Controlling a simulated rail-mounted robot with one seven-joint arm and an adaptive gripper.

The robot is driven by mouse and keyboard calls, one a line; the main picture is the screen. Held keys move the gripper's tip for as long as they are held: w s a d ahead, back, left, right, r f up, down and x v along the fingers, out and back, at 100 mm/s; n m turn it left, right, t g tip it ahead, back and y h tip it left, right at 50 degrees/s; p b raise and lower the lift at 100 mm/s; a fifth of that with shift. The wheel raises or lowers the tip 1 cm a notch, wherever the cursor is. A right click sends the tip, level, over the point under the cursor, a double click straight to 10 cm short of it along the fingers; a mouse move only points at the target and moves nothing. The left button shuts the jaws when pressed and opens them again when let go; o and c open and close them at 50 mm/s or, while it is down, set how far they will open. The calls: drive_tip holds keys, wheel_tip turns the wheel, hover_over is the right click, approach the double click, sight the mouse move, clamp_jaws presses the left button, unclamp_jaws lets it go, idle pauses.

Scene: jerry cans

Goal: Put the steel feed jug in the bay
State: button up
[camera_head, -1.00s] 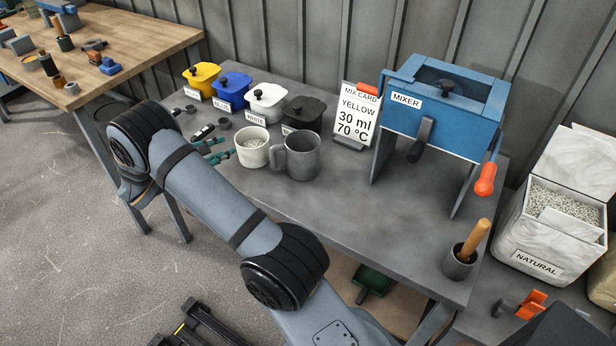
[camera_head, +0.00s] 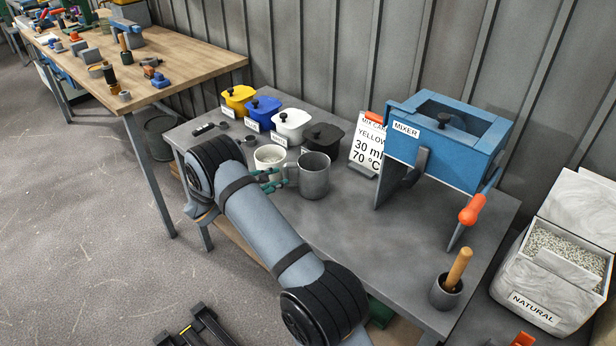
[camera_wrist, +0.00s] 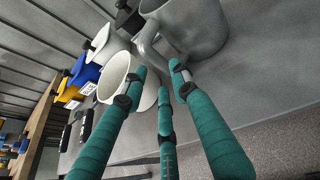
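The steel feed jug (camera_head: 316,178) is a grey metal mug-like vessel standing upright on the grey table, its handle on the left. It also shows in the wrist view (camera_wrist: 195,25) at the top. My gripper (camera_head: 268,180) has green fingers at the handle side of the jug. In the wrist view my gripper (camera_wrist: 158,75) is open, with fingertips apart on either side of the handle's lower part; I cannot tell whether they touch it. The blue mixer (camera_head: 450,140) stands to the right on side panels, with open space underneath. No bay is labelled.
A white cup (camera_head: 270,157) stands close left of the jug, beside my fingers. Yellow, blue, white and black lidded tubs line the back, with a mix card (camera_head: 366,150) right of them. A pot with a wooden-handled tool (camera_head: 447,290) stands front right. The table's middle right is clear.

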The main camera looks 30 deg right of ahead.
drive_tip(key=x, duration=0.3)
drive_tip(key=shift+d+f, duration=0.2)
drive_tip(key=shift+d, duration=0.15)
drive_tip(key=shift+c, duration=1.2)
drive_tip(key=c, duration=0.4)
clamp_jaws()
